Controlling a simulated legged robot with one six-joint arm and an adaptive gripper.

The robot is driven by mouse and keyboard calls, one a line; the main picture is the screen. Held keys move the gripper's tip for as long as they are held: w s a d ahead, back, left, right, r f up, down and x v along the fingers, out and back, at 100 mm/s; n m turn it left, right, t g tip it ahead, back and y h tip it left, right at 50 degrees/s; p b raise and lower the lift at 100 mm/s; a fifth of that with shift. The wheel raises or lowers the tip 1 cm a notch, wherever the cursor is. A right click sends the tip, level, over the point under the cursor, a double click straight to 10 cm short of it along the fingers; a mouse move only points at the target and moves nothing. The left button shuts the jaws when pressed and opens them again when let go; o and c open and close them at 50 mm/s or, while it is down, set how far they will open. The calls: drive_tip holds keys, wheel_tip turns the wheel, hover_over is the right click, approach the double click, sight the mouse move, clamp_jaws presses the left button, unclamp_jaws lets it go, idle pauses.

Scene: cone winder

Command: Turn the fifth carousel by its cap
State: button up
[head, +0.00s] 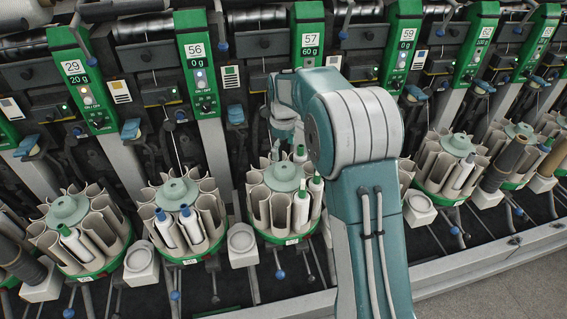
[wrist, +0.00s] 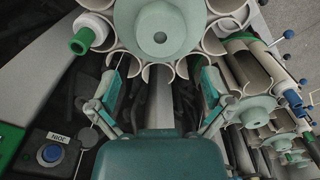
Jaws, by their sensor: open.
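My gripper (wrist: 162,82) is open and empty in the wrist view, its two fingers spread apart below the round grey-green cap (wrist: 160,28) of a carousel. The fingers are at the near rim of its cream tubes, and I see no contact with the cap. In the head view my gripper (head: 284,125) is above and behind the carousel under unit 57, whose cap (head: 284,176) is in clear sight. This carousel has a green base and several green-tipped bobbins (head: 301,205). My arm hides part of the row, and no carousel bears a readable "fifth" mark.
Neighbouring carousels stand close on both sides, with caps at left (head: 178,191) and right (head: 459,145). One holds blue-tipped bobbins (head: 188,222). White cups (head: 242,240) sit between carousels. Green numbered panels (head: 308,42) rise behind. Grey floor is clear at lower right.

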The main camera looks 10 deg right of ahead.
wheel_tip(320, 180, up, 4)
drive_tip(key=shift+f, duration=0.25)
drive_tip(key=s+r+m+t, duration=0.35)
drive_tip(key=s+r, duration=0.85)
drive_tip(key=s, duration=0.5)
drive_tip(key=s+f+m+t, duration=0.2)
drive_tip(key=s+m, duration=0.3)
drive_tip(key=s, duration=1.2)
drive_tip(key=shift+s+f, duration=0.2)
drive_tip(key=shift+m, duration=0.25)
